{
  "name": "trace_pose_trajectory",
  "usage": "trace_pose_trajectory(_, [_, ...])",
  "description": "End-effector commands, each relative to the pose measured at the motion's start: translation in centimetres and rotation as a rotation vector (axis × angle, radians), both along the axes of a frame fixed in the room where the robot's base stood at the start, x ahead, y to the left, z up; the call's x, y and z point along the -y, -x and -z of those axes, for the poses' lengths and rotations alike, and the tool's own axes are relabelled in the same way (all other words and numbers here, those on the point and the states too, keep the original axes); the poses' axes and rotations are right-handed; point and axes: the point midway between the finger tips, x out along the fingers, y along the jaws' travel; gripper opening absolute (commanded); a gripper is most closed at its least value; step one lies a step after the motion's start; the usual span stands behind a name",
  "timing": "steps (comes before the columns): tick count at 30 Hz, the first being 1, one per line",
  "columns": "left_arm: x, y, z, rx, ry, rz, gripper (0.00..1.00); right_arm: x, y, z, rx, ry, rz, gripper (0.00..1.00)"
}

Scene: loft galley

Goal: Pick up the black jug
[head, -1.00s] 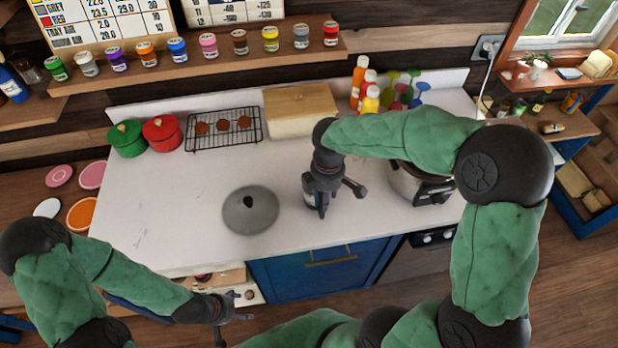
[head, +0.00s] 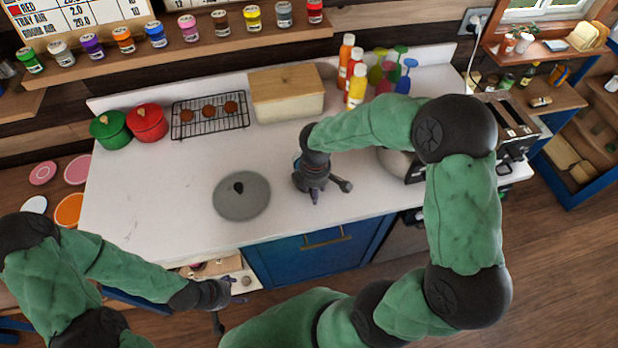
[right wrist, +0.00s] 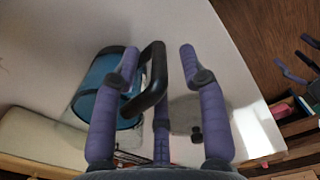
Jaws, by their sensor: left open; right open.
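The black jug (right wrist: 104,78) shows in the right wrist view, with a black rim, black handle and blue see-through body. It stands on the white counter. My right gripper (right wrist: 160,52) is open, its purple fingers on either side of the handle; I cannot tell whether they touch it. In the head view my right gripper (head: 318,188) hangs over the counter and hides most of the jug. My left gripper (head: 238,290) is open and empty, low in front of the counter, away from the jug.
A grey round lid (head: 241,196) with a dark knob lies left of my right gripper. Behind are a bread box (head: 287,100), a cooling rack (head: 210,122), green and red pots (head: 147,122) and several bottles (head: 356,88). The counter's left front is clear.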

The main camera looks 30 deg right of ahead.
Motion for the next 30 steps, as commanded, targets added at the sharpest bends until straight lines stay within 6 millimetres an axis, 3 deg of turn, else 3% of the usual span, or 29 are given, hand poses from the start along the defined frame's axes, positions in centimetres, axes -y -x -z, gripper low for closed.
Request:
trace_pose_trajectory(4, [0.0, 0.0, 0.3, 0.000, 0.000, 0.000, 0.72, 0.0, 0.0, 1.8, 0.000, 0.000, 0.001, 0.43])
trace_pose_trajectory(11, [0.0, 0.0, 0.3, 0.000, 0.000, 0.000, 0.72, 0.0, 0.0, 1.8, 0.001, 0.000, 0.001, 0.43])
trace_pose_trajectory(15, [0.0, 0.0, 0.3, 0.000, 0.000, 0.000, 0.72, 0.0, 0.0, 1.8, 0.001, 0.000, 0.001, 0.03])
trace_pose_trajectory(16, [0.0, 0.0, 0.3, 0.000, 0.000, 0.000, 0.72, 0.0, 0.0, 1.8, 0.001, 0.000, 0.001, 0.00])
trace_pose_trajectory(30, [0.0, 0.0, 0.3, 0.000, 0.000, 0.000, 0.72, 0.1, -0.1, 1.7, 0.004, 0.001, 0.001, 0.00])
